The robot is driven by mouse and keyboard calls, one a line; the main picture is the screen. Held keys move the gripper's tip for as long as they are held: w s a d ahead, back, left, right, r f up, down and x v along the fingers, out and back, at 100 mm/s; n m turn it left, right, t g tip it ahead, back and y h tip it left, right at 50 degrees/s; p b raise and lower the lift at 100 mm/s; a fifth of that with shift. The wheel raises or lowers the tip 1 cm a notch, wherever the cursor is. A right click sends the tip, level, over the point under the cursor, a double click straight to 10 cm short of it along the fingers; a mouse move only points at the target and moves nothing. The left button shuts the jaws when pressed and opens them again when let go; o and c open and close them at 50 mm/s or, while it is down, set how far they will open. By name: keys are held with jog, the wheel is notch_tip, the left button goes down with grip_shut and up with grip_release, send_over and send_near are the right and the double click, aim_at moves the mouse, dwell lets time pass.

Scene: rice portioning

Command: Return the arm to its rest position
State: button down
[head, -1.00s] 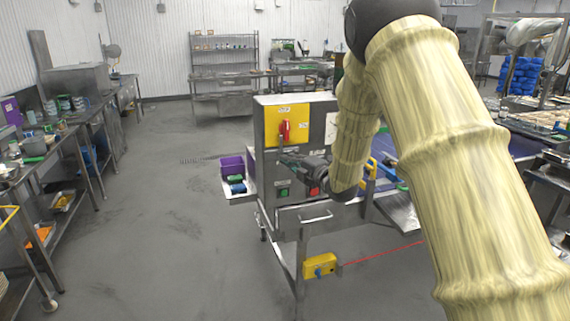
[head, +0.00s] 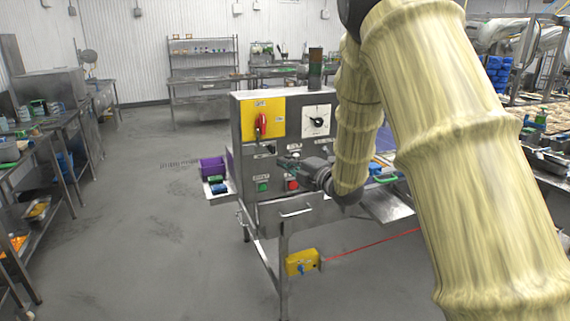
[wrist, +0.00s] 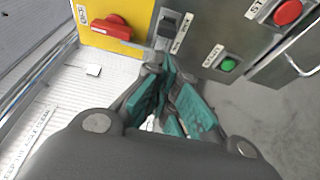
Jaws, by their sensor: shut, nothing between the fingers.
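My gripper (head: 288,163) is at the end of my cream-sleeved arm (head: 460,130), in front of the control cabinet (head: 245,170). In the wrist view my gripper (wrist: 166,88) shows teal finger pads close together, shut and empty. The cabinet carries a yellow panel with a red rotary switch (head: 261,125), a dial (head: 316,122), a green button (head: 263,186) and a red button (head: 293,184). In the wrist view the red switch (wrist: 112,27), a black switch (wrist: 168,26) and the green button (wrist: 228,64) lie beyond the fingers. My arm hides the cabinet's right side.
A purple bin (head: 212,167) sits on a side shelf left of the cabinet. A yellow box (head: 302,262) with a red cord is low on the frame. Steel tables (head: 75,130) line the left. Grey floor (head: 150,240) is clear between. A conveyor area with trays is at right.

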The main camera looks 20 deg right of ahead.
jog(key=shift+s, duration=0.15)
dwell(0.3)
jog(key=shift+f, duration=0.1)
jog(key=s+a+f+m+g+h, duration=0.15)
jog(key=s+f+m, duration=0.35)
jog(key=f, duration=0.7)
jog(key=s+f+m+g+h+b, duration=0.1)
jog(key=s+f+m+g+h, duration=0.15)
jog(key=s+f, duration=0.75)
jog(key=s+f+m+g+h, duration=0.1)
jog(key=s+f+m+g, duration=0.3)
jog(key=f, duration=1.1)
jog(key=s+a+f+m+g+h, duration=0.15)
jog(key=s+f+m+g, duration=0.4)
jog(key=s+f, duration=1.05)
jog(key=s+a+f+m+g, duration=0.1)
jog(key=s+m, duration=0.2)
jog(key=s, duration=0.7)
jog(key=s+a+f+m+g, duration=0.2)
jog(key=s+m, duration=0.1)
jog(key=s, duration=0.8)
jog(key=shift+s+b, duration=0.15)
jog(key=shift+b, duration=0.3)
jog(key=shift+r+h, duration=0.1)
jog(key=shift+h, duration=0.15)
